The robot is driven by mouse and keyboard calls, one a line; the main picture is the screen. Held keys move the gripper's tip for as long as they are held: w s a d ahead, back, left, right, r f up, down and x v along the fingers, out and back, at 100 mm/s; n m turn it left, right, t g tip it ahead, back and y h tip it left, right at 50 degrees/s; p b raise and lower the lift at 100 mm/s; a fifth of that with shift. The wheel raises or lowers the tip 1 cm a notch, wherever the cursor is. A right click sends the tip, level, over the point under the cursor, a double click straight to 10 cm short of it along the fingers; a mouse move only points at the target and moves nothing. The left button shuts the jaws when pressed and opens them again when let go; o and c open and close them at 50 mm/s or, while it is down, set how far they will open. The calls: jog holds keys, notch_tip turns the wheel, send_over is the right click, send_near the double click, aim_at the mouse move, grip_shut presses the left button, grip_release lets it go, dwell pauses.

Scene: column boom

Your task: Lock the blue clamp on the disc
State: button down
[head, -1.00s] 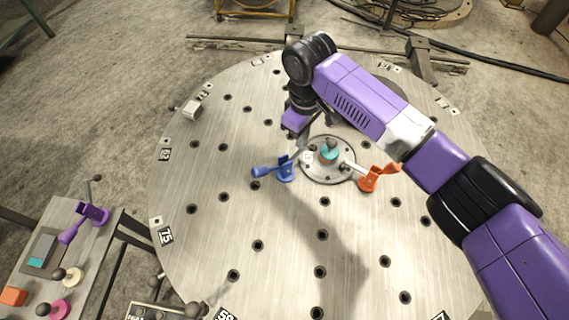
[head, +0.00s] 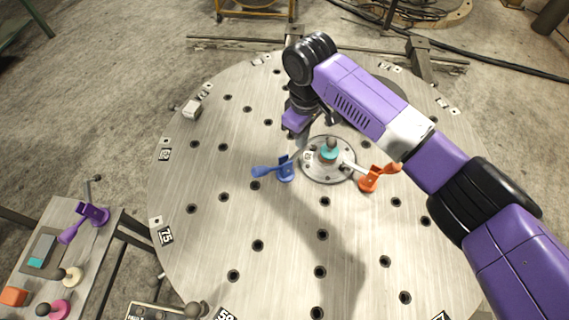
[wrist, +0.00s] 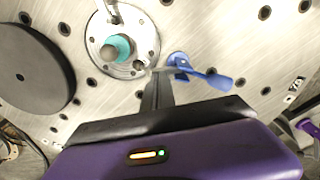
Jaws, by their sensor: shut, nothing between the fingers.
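The round metal disc (head: 312,176) lies flat on the large round table, with a teal piece and dark knob (head: 330,150) at its centre. The blue clamp (head: 284,170) stands at the disc's left side, its handle stretched out low to the left. In the wrist view the blue clamp (wrist: 205,75) is right of my fingers, and its short grey arm points toward the disc's rim (wrist: 93,45). My gripper (wrist: 157,78) is shut and empty, its tips close to that arm. I cannot tell whether they touch. In the head view my wrist partly hides the fingers.
An orange clamp (head: 370,180) stands at the disc's right, its grey arm reaching over the disc. A small pale block (head: 191,109) sits near the table's left edge. A side bench at lower left holds a purple clamp (head: 92,214) and knobs. The front tabletop is clear.

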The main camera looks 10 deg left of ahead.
jog(key=shift+f, duration=0.2)
jog(key=shift+f+b, duration=0.4)
jog(key=shift+f, duration=0.45)
jog(key=shift+w+d+f+b, duration=0.15)
jog(key=shift+f+b, duration=0.1)
jog(key=shift+f, duration=0.2)
jog(key=shift+d+f+b, duration=0.1)
jog(key=shift+f+b, duration=0.1)
jog(key=shift+f, duration=0.2)
jog(key=shift+r, duration=0.1)
notch_tip(320, 180, up, 7)
jog(key=p, duration=0.7)
